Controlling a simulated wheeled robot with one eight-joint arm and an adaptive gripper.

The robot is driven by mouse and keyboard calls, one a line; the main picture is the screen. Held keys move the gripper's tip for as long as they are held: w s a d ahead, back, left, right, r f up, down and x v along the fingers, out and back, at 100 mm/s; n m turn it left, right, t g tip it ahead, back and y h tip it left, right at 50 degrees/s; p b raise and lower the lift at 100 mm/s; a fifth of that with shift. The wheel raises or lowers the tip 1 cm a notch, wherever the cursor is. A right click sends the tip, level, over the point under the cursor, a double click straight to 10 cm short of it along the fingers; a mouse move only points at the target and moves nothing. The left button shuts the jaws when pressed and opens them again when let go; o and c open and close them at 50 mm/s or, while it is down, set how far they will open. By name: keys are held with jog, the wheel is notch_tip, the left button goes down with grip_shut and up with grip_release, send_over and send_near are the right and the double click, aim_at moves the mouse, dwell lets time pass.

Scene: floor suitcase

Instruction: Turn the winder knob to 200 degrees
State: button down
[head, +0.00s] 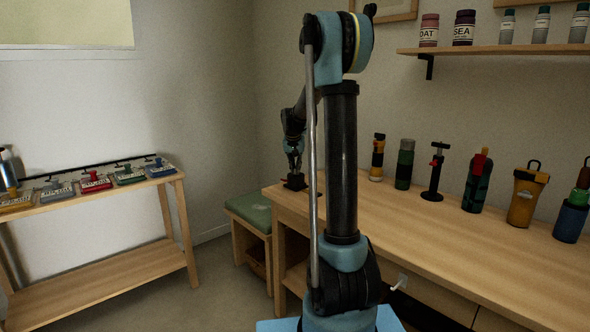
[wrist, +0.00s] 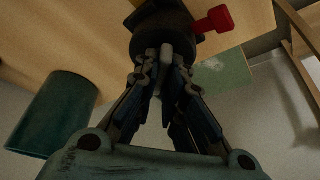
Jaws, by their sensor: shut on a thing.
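The winder (head: 294,183) is a small black device at the left end of the wooden desk, mostly hidden by my gripper in the head view. In the wrist view it is a dark round body (wrist: 160,22) with a red piece (wrist: 212,21) sticking out to the right. My gripper (head: 293,166) is at the winder. In the wrist view its fingers (wrist: 164,68) are closed together on a small pale grey part, which looks like the winder knob (wrist: 166,50). The knob's angle cannot be read, and no scale shows.
A green-cushioned stool (head: 250,209) stands beside the desk's left end. A dark green cylinder (wrist: 52,115) is left of my gripper in the wrist view.

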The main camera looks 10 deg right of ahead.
jog(key=m, duration=0.2)
jog(key=m+g+h, duration=0.1)
jog(key=m, duration=0.1)
jog(key=shift+w+a+m+h, duration=0.1)
jog(key=shift+a+m+h, duration=0.05)
jog(key=shift+m+h, duration=0.2)
jog(key=shift+w+m+g+h, duration=0.1)
jog(key=shift+m+g+h, duration=0.2)
jog(key=shift+m, duration=0.9)
jog(key=shift+m+g+h, duration=0.25)
jog(key=shift+m+g, duration=0.05)
jog(key=shift+m, duration=0.85)
jog(key=c, duration=1.7)
grip_release()
jog(key=v, duration=1.2)
jog(key=shift+w, duration=0.1)
